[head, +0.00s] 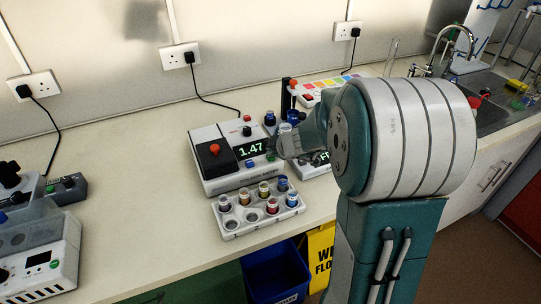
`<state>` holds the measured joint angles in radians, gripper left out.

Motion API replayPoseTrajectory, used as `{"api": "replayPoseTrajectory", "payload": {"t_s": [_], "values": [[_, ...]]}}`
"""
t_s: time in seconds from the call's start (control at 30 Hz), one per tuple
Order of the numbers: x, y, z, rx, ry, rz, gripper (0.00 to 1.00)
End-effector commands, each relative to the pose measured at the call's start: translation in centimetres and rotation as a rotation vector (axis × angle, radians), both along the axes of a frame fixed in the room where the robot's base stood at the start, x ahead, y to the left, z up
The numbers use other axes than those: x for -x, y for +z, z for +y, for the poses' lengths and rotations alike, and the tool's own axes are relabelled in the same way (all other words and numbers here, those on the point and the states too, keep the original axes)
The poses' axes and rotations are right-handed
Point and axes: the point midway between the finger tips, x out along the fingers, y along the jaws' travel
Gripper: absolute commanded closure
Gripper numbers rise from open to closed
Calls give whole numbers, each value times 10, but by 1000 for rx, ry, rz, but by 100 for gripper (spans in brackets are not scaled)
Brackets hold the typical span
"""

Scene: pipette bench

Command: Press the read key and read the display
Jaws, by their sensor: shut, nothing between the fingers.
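A white and dark grey reader (203,178) stands on the bench, left of my arm. Its display (251,148) is lit and reads 1.47 in pale green digits. A blue key (250,164) and a green key (271,156) sit below the display; I cannot read a label on either. A red knob (214,149) is on its dark left panel. My gripper (281,146) is shut and empty by the right side of the reader, close to the green key. I cannot tell if it touches anything.
A white rack (232,235) with several capped vials stands in front of the reader. A second device with a lit display (322,157) is partly hidden behind my arm. More equipment stands at left. A sink (480,88) is at far right. Bench space left of the reader is clear.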

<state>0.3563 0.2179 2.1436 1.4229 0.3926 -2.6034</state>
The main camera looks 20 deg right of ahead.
Motion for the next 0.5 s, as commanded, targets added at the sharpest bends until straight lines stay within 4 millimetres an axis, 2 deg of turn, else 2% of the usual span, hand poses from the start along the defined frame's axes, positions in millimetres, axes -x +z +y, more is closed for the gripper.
{"api": "replayPoseTrajectory", "payload": {"t_s": [0.2,0.5], "values": [[0,0,0,0,0,0,100],[0,15,0,1,0,-1,100]]}}
